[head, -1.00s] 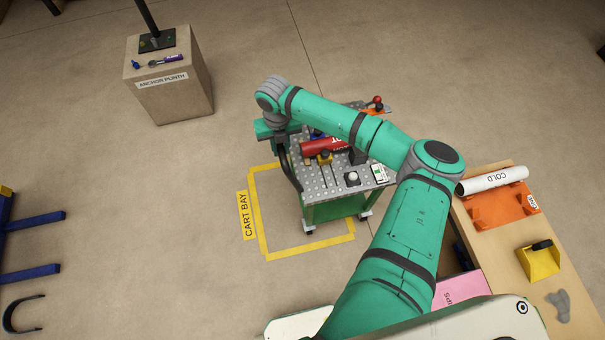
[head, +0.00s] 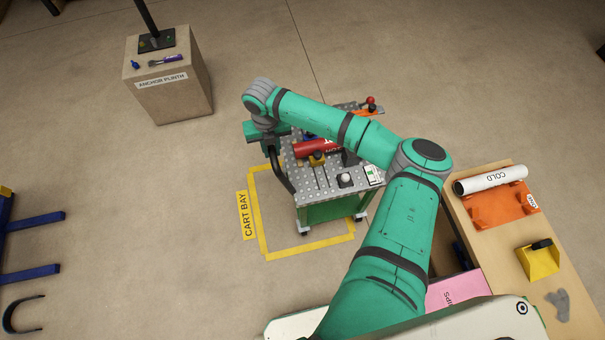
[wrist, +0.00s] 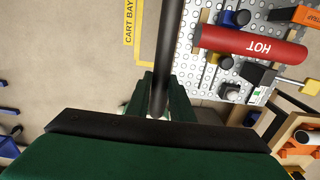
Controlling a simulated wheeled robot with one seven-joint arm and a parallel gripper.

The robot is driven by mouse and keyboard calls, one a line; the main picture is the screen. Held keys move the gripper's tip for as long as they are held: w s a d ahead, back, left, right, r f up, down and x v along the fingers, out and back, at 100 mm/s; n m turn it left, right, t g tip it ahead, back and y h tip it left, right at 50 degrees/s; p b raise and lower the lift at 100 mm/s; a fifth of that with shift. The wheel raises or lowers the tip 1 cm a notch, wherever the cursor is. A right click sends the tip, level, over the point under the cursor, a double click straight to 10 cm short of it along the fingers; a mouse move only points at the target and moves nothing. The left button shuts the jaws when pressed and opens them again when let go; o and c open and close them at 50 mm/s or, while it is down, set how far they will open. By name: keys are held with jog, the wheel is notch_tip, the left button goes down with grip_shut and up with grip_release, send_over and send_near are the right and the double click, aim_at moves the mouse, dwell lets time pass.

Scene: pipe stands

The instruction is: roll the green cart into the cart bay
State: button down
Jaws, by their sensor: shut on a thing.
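The green cart (head: 334,211) has a perforated grey top and a black push handle (head: 280,172) on its left side. My gripper (head: 268,140) is at the upper end of that handle. In the wrist view my gripper (wrist: 158,112) is shut on the dark handle bar (wrist: 170,50). The cart bay (head: 262,238) is a yellow outline on the floor with a "CART BAY" label (head: 246,214). The cart stands partly over the bay's right side, its near wheels by the right line. My arm hides part of the cart's top and far side.
A red "HOT" pipe (wrist: 250,46) and several small tools lie on the cart. A workbench (head: 490,238) with a white "COLD" pipe (head: 490,180) stands to the right. The anchor plinth (head: 172,95) stands at upper left.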

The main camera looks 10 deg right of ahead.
jog(key=shift+a, duration=1.95)
jog(key=c, duration=1.4)
grip_release()
jog(key=shift+a, duration=0.5)
jog(key=shift+c, duration=0.2)
jog(key=o, duration=0.7)
jog(key=shift+d, duration=0.15)
notch_tip(320, 180, up, 8)
jog(key=shift+d, duration=0.1)
jog(key=shift+d, duration=0.15)
